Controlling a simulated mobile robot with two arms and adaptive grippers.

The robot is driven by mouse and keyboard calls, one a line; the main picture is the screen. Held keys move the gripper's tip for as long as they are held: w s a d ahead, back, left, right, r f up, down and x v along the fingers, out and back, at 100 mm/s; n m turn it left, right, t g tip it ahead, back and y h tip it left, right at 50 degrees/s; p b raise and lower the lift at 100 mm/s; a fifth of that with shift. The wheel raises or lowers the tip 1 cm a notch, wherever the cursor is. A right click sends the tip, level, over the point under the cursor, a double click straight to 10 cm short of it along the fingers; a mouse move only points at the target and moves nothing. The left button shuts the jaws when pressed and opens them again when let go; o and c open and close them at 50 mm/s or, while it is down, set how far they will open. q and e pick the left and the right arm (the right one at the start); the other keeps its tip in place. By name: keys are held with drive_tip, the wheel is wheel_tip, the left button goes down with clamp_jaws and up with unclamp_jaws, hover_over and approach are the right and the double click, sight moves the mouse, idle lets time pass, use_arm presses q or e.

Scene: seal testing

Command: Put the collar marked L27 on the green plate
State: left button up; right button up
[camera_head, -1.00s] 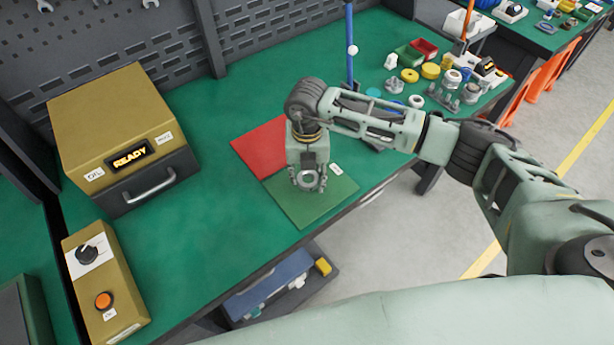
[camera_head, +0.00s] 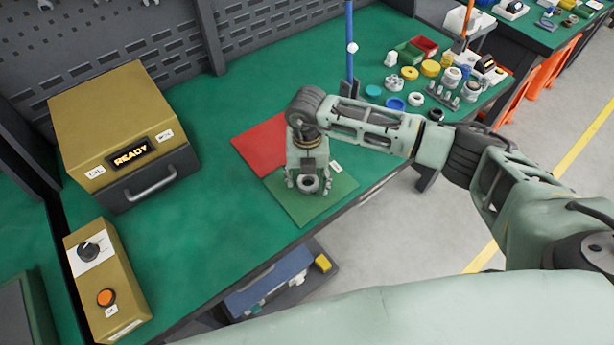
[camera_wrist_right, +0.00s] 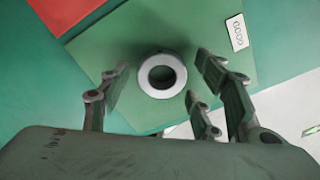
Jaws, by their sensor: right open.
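A grey metal collar (camera_head: 308,191) lies on the green plate (camera_head: 299,212). It shows in the right wrist view as a pale ring (camera_wrist_right: 145,76) with a dark hole, flat on the plate. I cannot read any marking on it. My right gripper (camera_head: 308,184) is above the plate, with its fingers on either side of the collar. In the right wrist view the fingers stand apart, with gaps between them and the ring. The left gripper is not in view.
A red plate (camera_head: 262,147) lies next to the green one. A gold READY box (camera_head: 122,115) and a control box (camera_head: 107,277) stand left. Rings and several parts crowd the far right. The bench's left-middle is clear.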

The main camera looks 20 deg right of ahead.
sight(307, 181)
drive_tip(key=shift+r, duration=0.6)
wheel_tip(307, 181, up, 11)
drive_tip(key=b, duration=0.2)
drive_tip(key=shift+b, duration=0.4)
